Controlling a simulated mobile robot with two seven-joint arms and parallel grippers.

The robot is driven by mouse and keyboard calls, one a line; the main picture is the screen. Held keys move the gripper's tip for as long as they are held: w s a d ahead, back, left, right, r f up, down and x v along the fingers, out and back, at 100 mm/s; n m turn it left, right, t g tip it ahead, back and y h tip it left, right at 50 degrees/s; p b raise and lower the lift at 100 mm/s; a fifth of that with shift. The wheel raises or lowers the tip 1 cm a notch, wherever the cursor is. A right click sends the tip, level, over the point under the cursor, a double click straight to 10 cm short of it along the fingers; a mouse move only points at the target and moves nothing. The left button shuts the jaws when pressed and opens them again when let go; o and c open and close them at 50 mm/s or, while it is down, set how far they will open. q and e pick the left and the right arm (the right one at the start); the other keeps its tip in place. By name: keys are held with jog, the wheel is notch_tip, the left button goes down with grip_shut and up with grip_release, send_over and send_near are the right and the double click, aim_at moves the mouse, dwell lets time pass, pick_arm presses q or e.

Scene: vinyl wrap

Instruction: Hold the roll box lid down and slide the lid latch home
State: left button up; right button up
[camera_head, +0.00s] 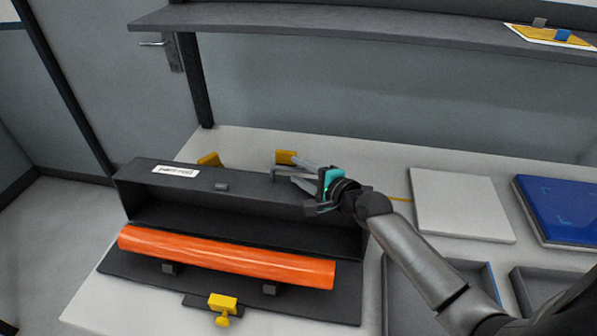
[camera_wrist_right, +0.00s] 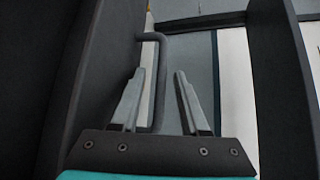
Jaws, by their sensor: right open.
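The dark roll box lid (camera_head: 240,205) stands open, tilted up behind an orange roll (camera_head: 225,259) in the head view. The yellow lid latch (camera_head: 222,305) sits at the front middle of the box base (camera_head: 330,305). My right gripper (camera_head: 286,172) is at the lid's upper right edge, its fingers pointing left. In the right wrist view the right gripper (camera_wrist_right: 159,73) is open, with a dark bent handle bar (camera_wrist_right: 161,85) appearing between its fingers, nearer the left one. Whether they touch is unclear. My left gripper is not in view.
Yellow blocks (camera_head: 285,157) show behind the lid. A pale square panel (camera_head: 462,205) and a blue case (camera_head: 560,210) lie to the right, with grey trays (camera_head: 398,290) in front. A dark shelf (camera_head: 350,38) spans above.

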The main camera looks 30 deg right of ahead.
jog(key=shift+w+a+f, duration=0.1)
jog(key=shift+w, duration=0.25)
grip_shut()
dwell(1.3)
